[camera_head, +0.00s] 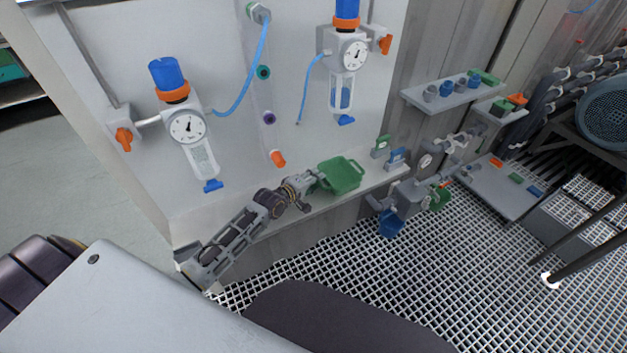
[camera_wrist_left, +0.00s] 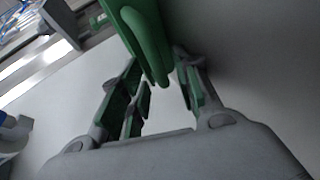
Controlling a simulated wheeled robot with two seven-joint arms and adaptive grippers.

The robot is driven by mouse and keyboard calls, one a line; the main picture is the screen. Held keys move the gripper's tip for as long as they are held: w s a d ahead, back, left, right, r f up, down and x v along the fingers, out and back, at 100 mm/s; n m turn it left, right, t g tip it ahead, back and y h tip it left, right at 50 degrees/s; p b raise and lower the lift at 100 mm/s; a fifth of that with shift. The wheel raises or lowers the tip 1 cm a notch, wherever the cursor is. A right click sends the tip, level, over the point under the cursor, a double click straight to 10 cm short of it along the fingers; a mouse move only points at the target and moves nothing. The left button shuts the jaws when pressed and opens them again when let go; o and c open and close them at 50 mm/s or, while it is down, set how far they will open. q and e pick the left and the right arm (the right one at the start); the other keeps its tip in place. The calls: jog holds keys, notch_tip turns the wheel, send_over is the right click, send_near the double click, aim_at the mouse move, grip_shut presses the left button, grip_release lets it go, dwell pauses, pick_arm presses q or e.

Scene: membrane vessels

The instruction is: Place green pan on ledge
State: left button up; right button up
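The green pan (camera_head: 341,174) is at the white ledge (camera_head: 385,179) under the white panel. I cannot tell whether it rests on the ledge or hovers just above it. My left gripper (camera_head: 313,182) is at its left side. In the left wrist view, a green part of the pan (camera_wrist_left: 143,40) reaches down between the fingers of my left gripper (camera_wrist_left: 160,85). The fingers lie close on both sides of it, but firm contact is not clear. My right gripper is not in view.
Two gauges with blue-capped vessels (camera_head: 187,127) (camera_head: 348,60) hang on the panel above. Small green and blue blocks (camera_head: 396,158) stand at the ledge's right end. Valve piping (camera_head: 408,200) lies beyond it. A grey shelf (camera_head: 440,101) with small parts is further right.

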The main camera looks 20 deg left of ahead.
pick_arm(q)
jog(key=shift+s+r, duration=0.1)
jog(key=shift+s, duration=0.05)
jog(key=shift+p+v, duration=0.3)
jog(key=shift+v, duration=3.65)
jog(key=shift+p+v, duration=0.35)
jog(key=shift+v, duration=1.5)
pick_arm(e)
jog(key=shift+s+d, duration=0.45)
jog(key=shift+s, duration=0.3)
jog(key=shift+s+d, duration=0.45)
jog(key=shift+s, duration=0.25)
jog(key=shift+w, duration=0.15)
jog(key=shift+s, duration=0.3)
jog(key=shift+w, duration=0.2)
